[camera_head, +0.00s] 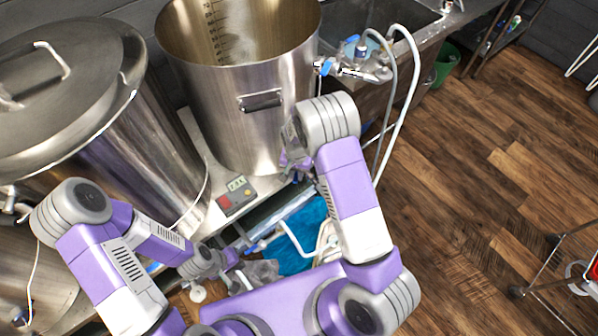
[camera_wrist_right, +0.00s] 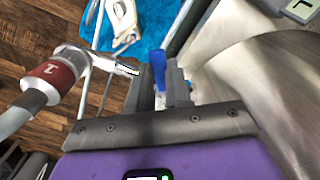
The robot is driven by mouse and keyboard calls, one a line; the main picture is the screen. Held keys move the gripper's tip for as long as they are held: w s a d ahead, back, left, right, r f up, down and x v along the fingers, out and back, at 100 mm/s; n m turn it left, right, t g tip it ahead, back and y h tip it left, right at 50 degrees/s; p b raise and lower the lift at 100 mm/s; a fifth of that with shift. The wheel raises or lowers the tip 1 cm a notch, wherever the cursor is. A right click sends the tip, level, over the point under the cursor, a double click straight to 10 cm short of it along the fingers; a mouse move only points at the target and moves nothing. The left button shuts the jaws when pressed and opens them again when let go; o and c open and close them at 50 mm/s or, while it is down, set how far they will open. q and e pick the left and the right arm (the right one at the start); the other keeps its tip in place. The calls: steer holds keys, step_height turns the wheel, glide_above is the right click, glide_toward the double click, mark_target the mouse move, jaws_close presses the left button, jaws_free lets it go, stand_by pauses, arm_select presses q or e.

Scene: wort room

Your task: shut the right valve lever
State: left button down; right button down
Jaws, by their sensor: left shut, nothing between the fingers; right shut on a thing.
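The blue valve lever (camera_wrist_right: 158,66) shows in the right wrist view, between the two dark fingers of my right gripper (camera_wrist_right: 163,88). The gripper is shut on it. A metal valve fitting (camera_wrist_right: 100,60) with a red collar lies just left of the fingers. In the head view my right wrist is beside the lower right side of the open steel pot (camera_head: 245,110). My arm hides the lever and the fingertips there. My left gripper (camera_head: 238,280) is low in the middle of the head view, shut and empty, away from the lever.
A lidded steel pot (camera_head: 70,100) stands at left. A small controller (camera_head: 236,195) sits before the pots. Blue cloth or plastic (camera_head: 300,240) lies below. Hoses (camera_head: 402,90) hang by the sink (camera_head: 400,15). The wooden floor (camera_head: 480,180) at right is mostly open.

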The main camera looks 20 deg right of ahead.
mark_target(296, 176)
stand_by(0.3)
steer(key=c, duration=1)
jaws_free()
steer(key=shift+c, duration=0.2)
steer(key=shift+r, duration=0.1)
step_height(296, 176, up, 8)
steer(key=shift+f+p, duration=0.25)
steer(key=shift+p, duration=0.95)
